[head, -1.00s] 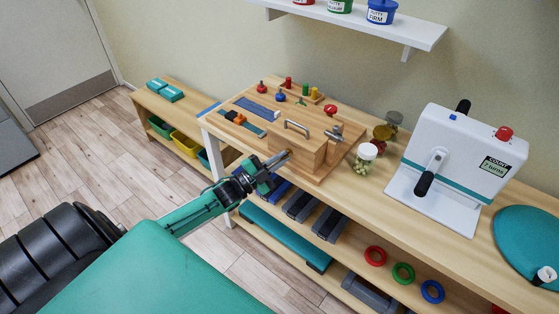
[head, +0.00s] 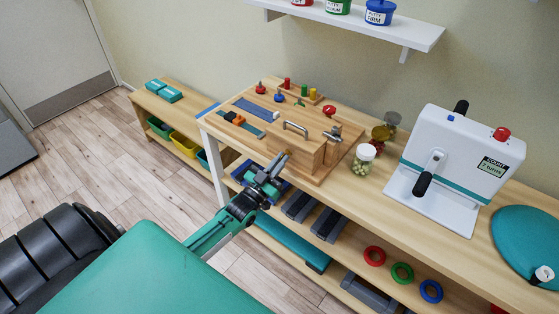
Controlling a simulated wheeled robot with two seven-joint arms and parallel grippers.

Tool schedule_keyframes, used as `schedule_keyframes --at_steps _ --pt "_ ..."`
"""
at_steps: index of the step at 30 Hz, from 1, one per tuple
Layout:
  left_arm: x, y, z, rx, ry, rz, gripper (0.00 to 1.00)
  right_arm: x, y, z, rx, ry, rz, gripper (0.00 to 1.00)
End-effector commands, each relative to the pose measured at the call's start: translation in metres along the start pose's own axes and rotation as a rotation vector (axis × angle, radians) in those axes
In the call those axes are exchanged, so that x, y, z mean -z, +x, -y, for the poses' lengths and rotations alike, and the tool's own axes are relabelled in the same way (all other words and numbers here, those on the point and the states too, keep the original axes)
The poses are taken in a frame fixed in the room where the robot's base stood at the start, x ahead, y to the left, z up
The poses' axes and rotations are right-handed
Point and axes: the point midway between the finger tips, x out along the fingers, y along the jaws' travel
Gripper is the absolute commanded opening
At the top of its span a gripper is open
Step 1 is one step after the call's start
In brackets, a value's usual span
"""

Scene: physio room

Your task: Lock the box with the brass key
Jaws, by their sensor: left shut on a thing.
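The wooden box (head: 309,155) stands at the front edge of the wooden activity board, with a metal bar handle (head: 297,128) on its top. My left gripper (head: 278,167) is just in front of the box's left part, its fingers pointing up and right towards it. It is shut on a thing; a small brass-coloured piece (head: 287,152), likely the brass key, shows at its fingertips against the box. Most of the key is hidden or too small to make out. I cannot tell whether it sits in a keyhole. My right gripper is not in view.
The board (head: 325,167) also carries a metal latch (head: 334,134), a red knob (head: 329,110) and coloured pegs. A jar (head: 364,159) stands close to its right, and a white crank machine (head: 455,155) farther right. Shelves with weights lie below the tabletop.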

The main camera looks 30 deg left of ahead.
Motion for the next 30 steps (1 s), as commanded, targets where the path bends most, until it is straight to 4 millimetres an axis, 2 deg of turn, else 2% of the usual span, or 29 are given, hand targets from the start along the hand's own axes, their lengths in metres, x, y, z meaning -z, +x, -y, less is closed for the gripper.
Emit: schedule_keyframes --at_steps 10,21,24,25,30 --pt "-0.001 -0.001 -0.001 0.030 -0.072 0.003 0.00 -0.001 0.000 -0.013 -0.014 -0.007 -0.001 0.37" --pt "-0.002 -0.001 -0.001 0.030 -0.074 0.004 0.00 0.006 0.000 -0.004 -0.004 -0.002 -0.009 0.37" --pt "-0.001 -0.001 -0.001 0.030 -0.074 0.003 0.23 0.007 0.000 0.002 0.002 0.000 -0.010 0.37" --pt "-0.001 -0.001 -0.001 0.030 -0.074 0.003 0.26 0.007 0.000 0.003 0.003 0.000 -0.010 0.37" --pt "-0.001 -0.001 -0.001 0.030 -0.073 0.002 0.26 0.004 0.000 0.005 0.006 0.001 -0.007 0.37"
